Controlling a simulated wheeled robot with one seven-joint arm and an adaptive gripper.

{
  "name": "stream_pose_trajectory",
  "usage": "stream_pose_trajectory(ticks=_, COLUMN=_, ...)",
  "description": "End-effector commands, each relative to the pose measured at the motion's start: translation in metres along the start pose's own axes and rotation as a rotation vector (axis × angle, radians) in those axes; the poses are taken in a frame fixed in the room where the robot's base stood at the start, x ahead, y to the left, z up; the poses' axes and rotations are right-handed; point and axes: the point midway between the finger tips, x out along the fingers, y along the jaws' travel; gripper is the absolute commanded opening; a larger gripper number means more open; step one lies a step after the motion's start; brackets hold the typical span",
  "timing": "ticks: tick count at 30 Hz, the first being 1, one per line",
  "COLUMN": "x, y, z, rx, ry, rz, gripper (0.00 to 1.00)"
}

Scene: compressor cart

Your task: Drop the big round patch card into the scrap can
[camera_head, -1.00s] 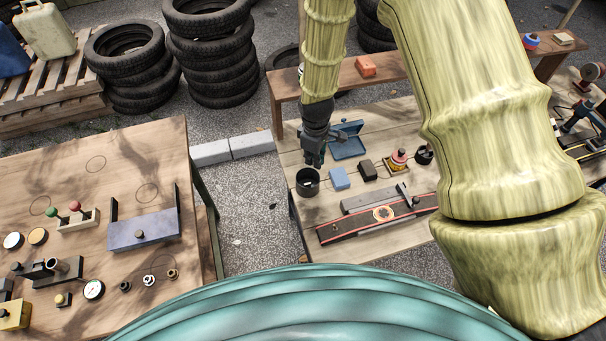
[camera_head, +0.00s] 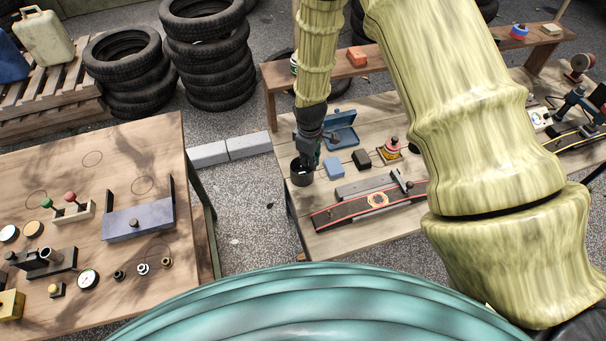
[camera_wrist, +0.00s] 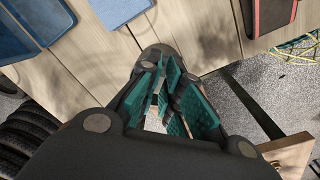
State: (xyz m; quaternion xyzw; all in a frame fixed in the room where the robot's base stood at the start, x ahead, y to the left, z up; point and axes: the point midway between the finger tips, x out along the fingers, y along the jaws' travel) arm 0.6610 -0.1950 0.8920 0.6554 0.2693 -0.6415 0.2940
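The dark scrap can (camera_head: 301,176) stands at the left end of the far workbench. My gripper (camera_head: 308,162) points down at its mouth, with the fingertips at or just inside the rim. In the wrist view the teal-padded fingers of my gripper (camera_wrist: 168,85) stand apart, with the dark can around their tips. A small pale patch shows between the pads; I cannot tell whether it is a card or something in the can. A round tan disc (camera_head: 377,201) lies on a black, red-edged strip; I cannot tell if this is the big round patch card.
Near the can are a blue block (camera_head: 333,167), an open blue case (camera_head: 341,138) and a dark block (camera_head: 361,159). A separate table (camera_head: 85,185) with fixtures stands left, across a gravel gap. Stacked tyres (camera_head: 208,60) are behind.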

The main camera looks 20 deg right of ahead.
Motion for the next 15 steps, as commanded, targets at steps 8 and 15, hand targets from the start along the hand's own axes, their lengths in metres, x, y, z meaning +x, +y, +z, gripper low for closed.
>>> stream_pose_trajectory(ticks=8, x=0.0023, y=0.0019, z=-0.002, rx=0.0, ry=-0.001, rz=-0.002, gripper=0.32)
stream_pose_trajectory(ticks=15, x=-0.0015, y=0.0021, z=-0.002, rx=0.0, ry=-0.001, rz=-0.001, gripper=0.32)
